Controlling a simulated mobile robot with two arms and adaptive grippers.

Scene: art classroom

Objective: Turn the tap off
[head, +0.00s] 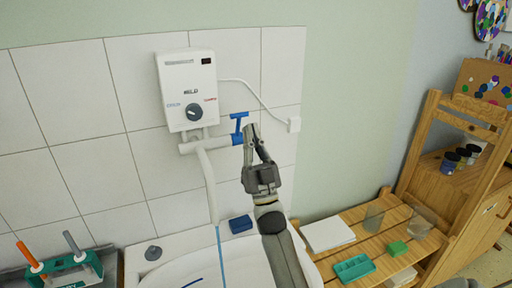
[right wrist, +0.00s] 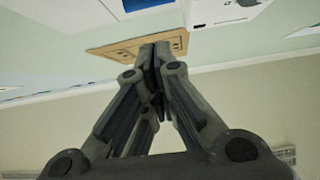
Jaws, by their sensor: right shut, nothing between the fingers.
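The tap has a blue T-shaped handle (head: 239,122) on the right end of a white pipe below the white water heater (head: 188,90) on the tiled wall. My right gripper (head: 251,132) is shut and empty, pointing up just right of the blue handle. In the head view its fingertips look very close to the handle, and I cannot tell whether they touch. In the right wrist view the shut fingers (right wrist: 155,48) point toward the top. A thin blue line (head: 219,255), seemingly water, runs down into the white basin (head: 248,268). My left gripper is not in view.
A blue block (head: 241,224) and a grey stopper (head: 153,253) sit on the basin's back rim. A wooden slatted table (head: 372,228) with paper, a green tray and cups stands at right. A teal rack (head: 62,268) stands at lower left.

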